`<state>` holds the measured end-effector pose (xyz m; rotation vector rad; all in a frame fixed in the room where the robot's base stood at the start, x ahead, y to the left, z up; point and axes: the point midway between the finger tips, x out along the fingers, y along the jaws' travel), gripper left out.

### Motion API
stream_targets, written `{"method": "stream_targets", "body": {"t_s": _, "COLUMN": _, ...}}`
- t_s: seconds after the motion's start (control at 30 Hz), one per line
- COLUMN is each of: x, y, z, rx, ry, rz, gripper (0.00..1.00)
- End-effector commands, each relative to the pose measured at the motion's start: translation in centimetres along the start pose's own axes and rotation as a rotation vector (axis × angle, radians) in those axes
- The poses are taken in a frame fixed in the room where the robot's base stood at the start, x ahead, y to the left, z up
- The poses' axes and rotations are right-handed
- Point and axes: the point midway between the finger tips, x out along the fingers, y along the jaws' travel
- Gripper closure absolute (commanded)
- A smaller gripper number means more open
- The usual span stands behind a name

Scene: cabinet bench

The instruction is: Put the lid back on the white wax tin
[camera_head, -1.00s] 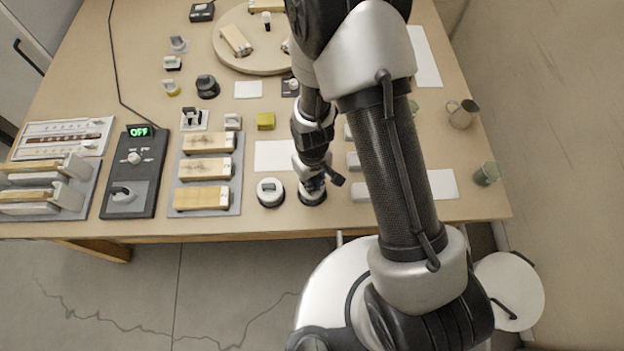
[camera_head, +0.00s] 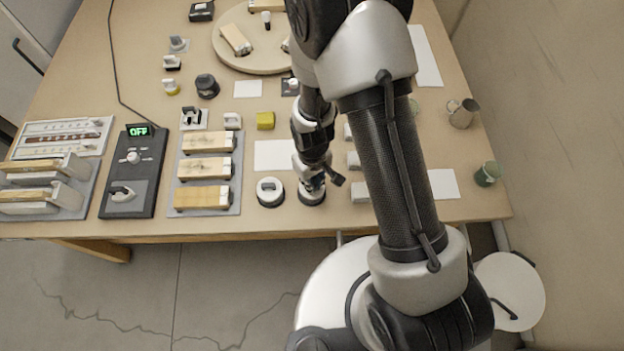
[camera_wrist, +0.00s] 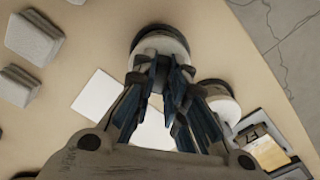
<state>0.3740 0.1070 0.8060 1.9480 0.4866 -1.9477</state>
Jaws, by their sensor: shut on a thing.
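My gripper (camera_head: 313,186) is low over a round tin (camera_head: 311,198) with a dark body near the table's front edge. In the wrist view, my gripper's fingers (camera_wrist: 160,66) are closed on the raised grip of its pale round lid (camera_wrist: 172,43). The dark rim of this tin (camera_wrist: 163,29) shows around the lid. The lid looks level and on or just above the tin; I cannot tell whether it is fully seated. A second round tin with a white top and dark base (camera_head: 270,192) stands just left; it also shows in the wrist view (camera_wrist: 218,98).
A white sheet (camera_head: 276,155) lies behind the tins. A grey tray with wooden blocks (camera_head: 240,170) and a control box reading OFF (camera_head: 137,160) are to the left. Pale blocks (camera_head: 355,160) stand to the right, partly behind my arm. A green cup (camera_head: 486,174) is far right.

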Motion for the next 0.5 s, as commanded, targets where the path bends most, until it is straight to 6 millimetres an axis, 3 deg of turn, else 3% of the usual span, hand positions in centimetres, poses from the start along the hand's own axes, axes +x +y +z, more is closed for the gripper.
{"method": "stream_targets", "body": {"t_s": 0.07, "x": -0.01, "y": 0.0, "z": 0.0, "rx": 0.0, "ry": 0.0, "rz": 0.0, "gripper": 1.0}}
{"method": "stream_targets", "body": {"t_s": 0.1, "x": -0.01, "y": 0.0, "z": -0.01, "rx": 0.0, "ry": 0.0, "rz": 0.0, "gripper": 0.87}}
{"method": "stream_targets", "body": {"t_s": 0.43, "x": 0.0, "y": 0.0, "z": 0.0, "rx": 0.0, "ry": 0.0, "rz": 0.0, "gripper": 0.65}}
{"method": "stream_targets", "body": {"t_s": 0.5, "x": 0.0, "y": 0.0, "z": 0.0, "rx": 0.0, "ry": 0.0, "rz": 0.0, "gripper": 0.64}}
